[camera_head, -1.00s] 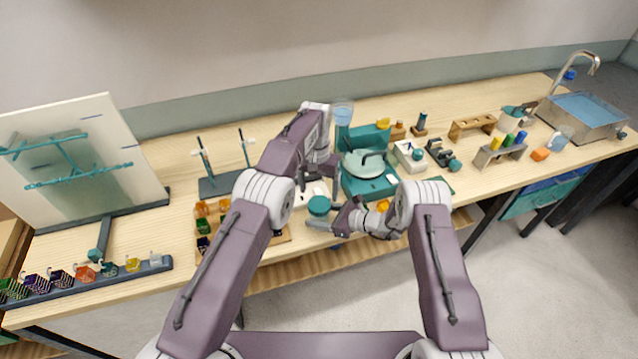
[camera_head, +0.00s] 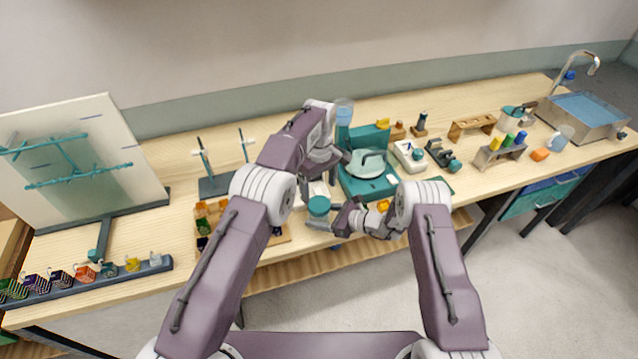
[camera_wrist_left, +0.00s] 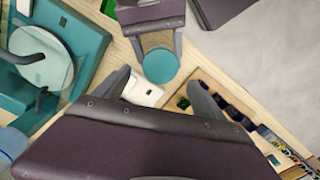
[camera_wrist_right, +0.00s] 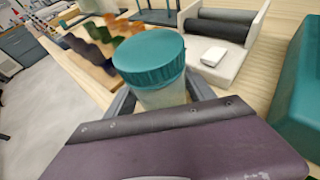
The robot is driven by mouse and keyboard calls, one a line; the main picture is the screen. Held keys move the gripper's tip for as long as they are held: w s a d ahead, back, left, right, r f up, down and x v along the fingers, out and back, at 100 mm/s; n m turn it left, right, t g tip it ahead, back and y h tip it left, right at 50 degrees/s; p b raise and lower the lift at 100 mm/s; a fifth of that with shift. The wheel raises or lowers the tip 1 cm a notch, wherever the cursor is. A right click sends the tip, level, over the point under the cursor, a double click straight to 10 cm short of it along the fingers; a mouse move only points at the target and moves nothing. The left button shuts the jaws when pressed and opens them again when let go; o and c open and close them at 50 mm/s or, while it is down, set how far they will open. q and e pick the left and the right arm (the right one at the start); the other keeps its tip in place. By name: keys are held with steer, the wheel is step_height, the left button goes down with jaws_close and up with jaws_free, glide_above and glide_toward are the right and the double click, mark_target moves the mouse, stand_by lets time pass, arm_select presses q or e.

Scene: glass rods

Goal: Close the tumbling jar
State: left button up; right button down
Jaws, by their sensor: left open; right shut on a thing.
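The tumbling jar (camera_wrist_right: 165,97) is a pale, clear jar with a ribbed teal lid (camera_wrist_right: 150,58) resting on its top; I cannot tell whether the lid is tight. The lid also shows in the head view (camera_head: 319,205) and, from above, in the left wrist view (camera_wrist_left: 161,66). My right gripper (camera_head: 328,222) is shut on the jar body below the lid and holds it upright near the front of the bench. My left gripper (camera_wrist_left: 158,90) is open and empty above the jar, its fingers apart from the lid. The left arm partly hides the area behind it in the head view.
A white roller unit with dark rollers (camera_wrist_right: 222,27) stands close behind the jar. A teal machine with a round pale lid (camera_head: 368,165) stands to its right. A wooden tray of small coloured pieces (camera_head: 216,222) lies to its left. The bench's front edge is close.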

mark_target(319, 203)
arm_select(q)
step_height(319, 203, down, 6)
steer(key=shift+f, duration=0.2)
steer(key=c, duration=1.5)
steer(key=m, duration=1.2)
steer(key=o, duration=1.6)
steer(key=shift+o, duration=0.2)
